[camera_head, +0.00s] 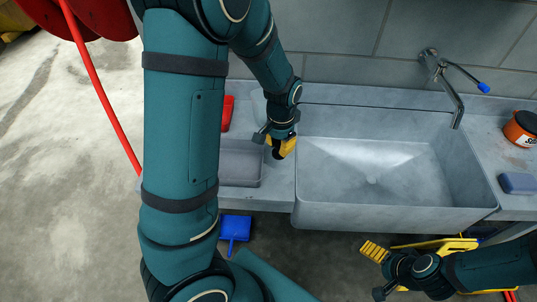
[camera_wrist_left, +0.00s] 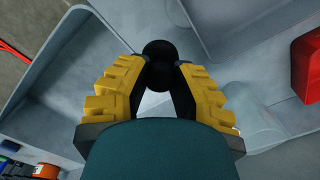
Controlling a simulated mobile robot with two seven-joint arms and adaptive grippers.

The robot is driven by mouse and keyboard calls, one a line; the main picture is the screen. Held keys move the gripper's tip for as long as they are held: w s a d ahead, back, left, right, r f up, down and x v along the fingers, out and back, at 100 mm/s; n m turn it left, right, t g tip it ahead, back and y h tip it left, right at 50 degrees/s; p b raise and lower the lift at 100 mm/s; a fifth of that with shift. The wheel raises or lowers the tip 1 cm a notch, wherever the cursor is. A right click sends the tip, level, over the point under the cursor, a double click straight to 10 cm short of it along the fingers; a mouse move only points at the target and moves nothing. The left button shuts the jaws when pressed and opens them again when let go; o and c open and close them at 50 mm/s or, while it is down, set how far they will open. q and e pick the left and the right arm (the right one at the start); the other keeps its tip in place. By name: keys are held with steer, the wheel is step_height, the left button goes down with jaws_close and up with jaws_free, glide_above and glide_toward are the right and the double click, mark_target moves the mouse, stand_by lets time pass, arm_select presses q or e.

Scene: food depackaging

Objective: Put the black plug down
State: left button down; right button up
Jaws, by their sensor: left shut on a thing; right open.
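My left gripper (camera_head: 281,147) is shut on the black plug (camera_wrist_left: 158,62) over the counter strip at the left edge of the sink (camera_head: 440,190). In the left wrist view the plug sits between the yellow fingers of the gripper (camera_wrist_left: 157,75), its rounded black end showing beyond them. In the head view the plug is mostly hidden by the gripper. I cannot tell whether it touches the counter. My right gripper (camera_head: 371,270) is open and empty at the lower right, below the counter's front edge.
A grey tray (camera_head: 240,176) lies left of the sink, with a red container (camera_head: 228,112) behind it. A tap (camera_head: 445,85) stands behind the sink. An orange tub (camera_head: 521,128) and a blue-grey sponge (camera_head: 518,183) are at right. A blue dustpan (camera_head: 236,227) is below.

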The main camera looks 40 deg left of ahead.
mark_target(279, 144)
arm_select(q)
step_height(279, 144, down, 7)
steer(key=shift+f+b, duration=0.1)
steer(key=shift+b, duration=0.25)
steer(key=c, duration=1.1)
jaws_free()
steer(key=shift+c, duration=0.2)
steer(key=shift+r, duration=0.2)
step_height(279, 144, up, 12)
steer(key=shift+f+p, duration=0.1)
steer(key=shift+p, duration=0.6)
